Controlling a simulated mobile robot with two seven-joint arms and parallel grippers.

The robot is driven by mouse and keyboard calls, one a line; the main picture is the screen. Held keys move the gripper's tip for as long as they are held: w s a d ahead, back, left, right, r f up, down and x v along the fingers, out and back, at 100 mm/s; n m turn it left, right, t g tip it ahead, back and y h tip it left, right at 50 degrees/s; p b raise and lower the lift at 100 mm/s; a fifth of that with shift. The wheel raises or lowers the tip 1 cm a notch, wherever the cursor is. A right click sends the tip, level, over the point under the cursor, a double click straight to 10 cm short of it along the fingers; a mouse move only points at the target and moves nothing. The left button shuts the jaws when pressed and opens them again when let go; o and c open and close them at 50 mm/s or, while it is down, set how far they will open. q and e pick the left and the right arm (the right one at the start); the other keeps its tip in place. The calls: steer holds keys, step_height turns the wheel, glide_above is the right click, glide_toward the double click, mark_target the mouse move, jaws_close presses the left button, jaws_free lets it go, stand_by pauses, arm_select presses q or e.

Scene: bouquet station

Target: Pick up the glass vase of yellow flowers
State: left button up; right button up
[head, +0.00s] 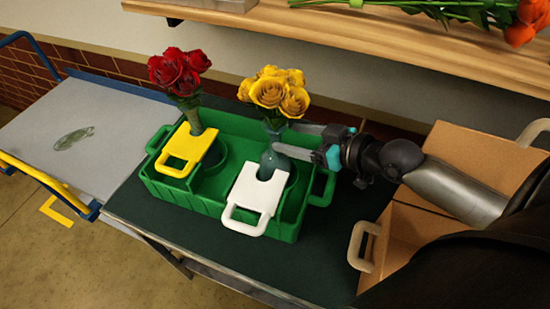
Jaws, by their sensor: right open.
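The glass vase (272,159) of yellow flowers (277,92) stands upright in the right part of a green crate (160,191). A white plate with a handle (254,192) sits around its front side. My right gripper (284,138) comes in from the right at the height of the vase's neck. Its jaws are open, with the fingertips next to the neck. I cannot tell whether they touch the glass or fully straddle it. The lower part of the vase is hidden by the white plate and crate. My left gripper is out of view.
Red roses (179,72) stand in the crate's left part behind a yellow handled plate (187,149). A cardboard box (404,235) is at right. A grey cart (90,130) with a clear object (74,138) is at left. A wooden shelf (410,48) runs behind.

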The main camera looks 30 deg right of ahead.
mark_target(280, 141)
steer(key=w+a+f+b, duration=0.2)
steer(key=shift+w+b, duration=0.1)
steer(key=shift+b, duration=0.25)
steer(key=shift+b+x, duration=0.4)
steer(key=shift+x, duration=0.45)
steer(key=shift+c, duration=0.3)
jaws_close()
stand_by(0.3)
steer(key=shift+w+r, duration=0.1)
steer(key=shift+r, duration=0.1)
